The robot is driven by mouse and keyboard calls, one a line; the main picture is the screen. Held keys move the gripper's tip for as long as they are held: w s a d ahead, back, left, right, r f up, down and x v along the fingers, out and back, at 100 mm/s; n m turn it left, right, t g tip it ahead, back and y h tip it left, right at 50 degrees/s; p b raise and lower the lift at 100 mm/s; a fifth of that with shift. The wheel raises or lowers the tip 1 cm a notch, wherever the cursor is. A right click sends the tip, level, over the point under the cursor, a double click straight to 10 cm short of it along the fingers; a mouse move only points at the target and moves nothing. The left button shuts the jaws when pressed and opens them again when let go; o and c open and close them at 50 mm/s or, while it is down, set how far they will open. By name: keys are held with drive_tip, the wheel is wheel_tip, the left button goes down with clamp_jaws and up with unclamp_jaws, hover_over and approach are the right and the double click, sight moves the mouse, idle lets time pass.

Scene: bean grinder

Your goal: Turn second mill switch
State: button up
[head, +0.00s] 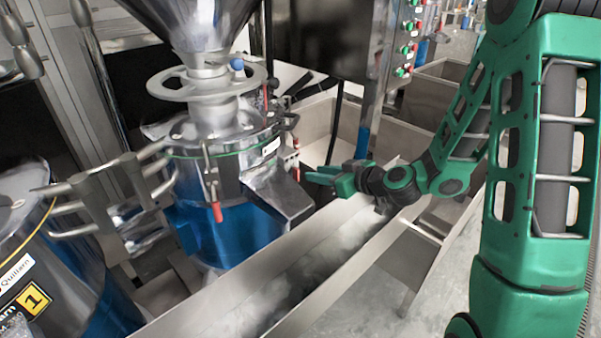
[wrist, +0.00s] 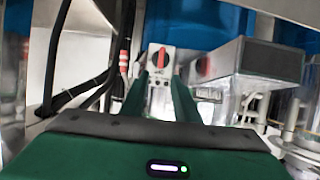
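The mill switch (wrist: 160,58) shows in the wrist view as a small pale box with a red knob on its face. It lies straight ahead of my gripper (wrist: 160,80), framed between the two green fingers, which stand apart with nothing held between them. The fingertips look short of the knob; I cannot tell exactly how far. In the head view my gripper (head: 314,174) points left, just right of a steel and blue mill (head: 213,170) and its chute. I cannot make out the switch in the head view.
A long steel trough (head: 300,290) runs below my gripper. The mill's chute (head: 280,195) is close on its left, and shows right of the switch in the wrist view (wrist: 255,62). Black cables (wrist: 108,75) hang left of the fingers. A drum labelled 1 (head: 60,270) stands at left.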

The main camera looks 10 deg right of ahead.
sight(299, 171)
drive_tip(key=x, duration=0.8)
drive_tip(key=shift+w+a+f, duration=0.1)
drive_tip(key=shift+w+f, duration=0.05)
drive_tip(key=shift+w, duration=0.05)
clamp_jaws()
